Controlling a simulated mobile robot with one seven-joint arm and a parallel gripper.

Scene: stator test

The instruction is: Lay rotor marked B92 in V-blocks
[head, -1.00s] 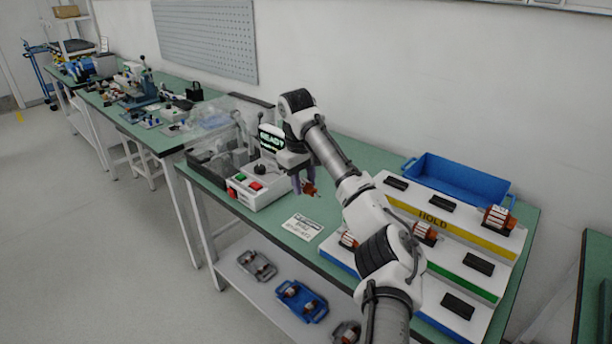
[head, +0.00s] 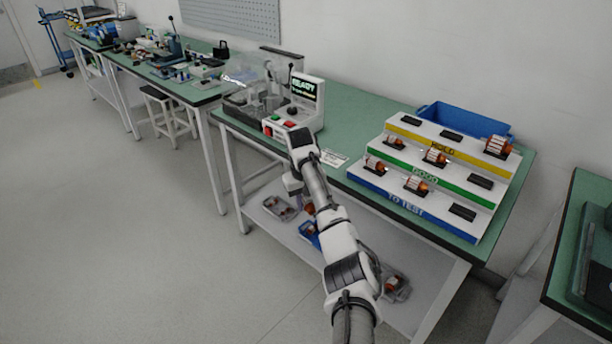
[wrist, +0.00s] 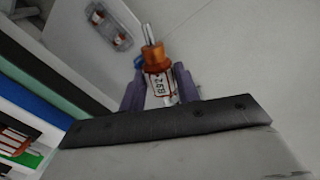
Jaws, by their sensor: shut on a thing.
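My gripper (head: 300,199) is shut on a rotor (wrist: 157,75) with a copper-orange winding, a steel shaft and a white label. The label is sideways and small; it looks like B92. In the head view the held rotor (head: 309,208) shows as a small orange patch in front of the bench's front edge, below the top. The test machine (head: 292,112) stands on the bench with a READY screen and a clear cover, which looks raised. I cannot make out V-blocks inside it.
A stepped rack (head: 437,172) marked HOLD, GOOD and TO TEST carries several rotors and black cradles. A blue bin (head: 466,119) stands behind it. Trays with parts (head: 279,207) lie on the lower shelf. The floor (head: 150,240) at left is clear.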

